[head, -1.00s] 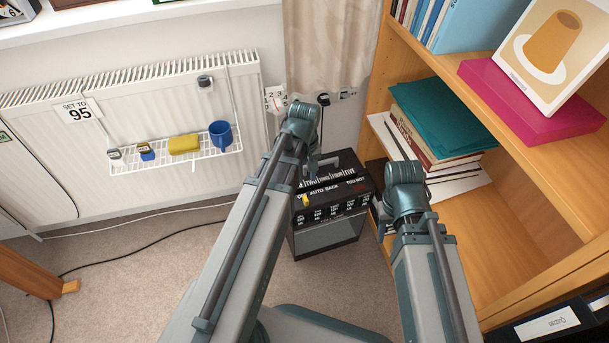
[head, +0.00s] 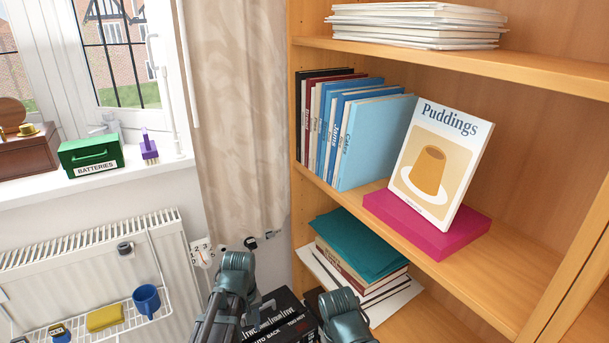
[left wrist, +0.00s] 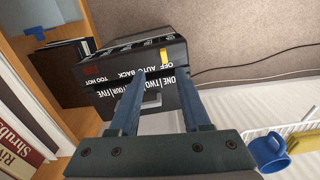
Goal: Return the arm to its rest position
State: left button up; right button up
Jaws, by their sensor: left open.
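My left gripper (left wrist: 158,98) is open in the left wrist view, with two blue-grey fingers apart and nothing held between them. A black box with white lettering and a yellow pointer (left wrist: 164,57) is just beyond the fingers; I cannot tell whether they touch it. In the head view the box (head: 291,316) is partly hidden by my arms at the bottom edge. My left arm (head: 235,277) and right arm (head: 345,315) show as grey-green joints low in the picture. My right gripper is not visible.
A wooden bookcase (head: 292,110) stands close on the right, with books, a pink box (head: 428,223) and a Puddings book (head: 440,165). On the left are a radiator (head: 90,255), a wire rack with a blue mug (head: 146,299), and a windowsill with a green box (head: 91,155).

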pick_arm(q)
jog(key=s+d+m+y, duration=0.1)
jog(key=s+d+m, duration=0.95)
jog(key=d, duration=0.25)
notch_tip(320, 180, up, 30)
jog(key=p, duration=2.9)
jog(key=shift+w+a+p, duration=0.25)
jog(key=shift+w+p, duration=0.05)
jog(key=shift+w, duration=0.05)
pick_arm(e)
notch_tip(320, 180, up, 30)
jog(key=shift+f, duration=0.2)
pick_arm(q)
jog(key=shift+a+f, duration=0.1)
pick_arm(e)
jog(key=shift+a, duration=0.15)
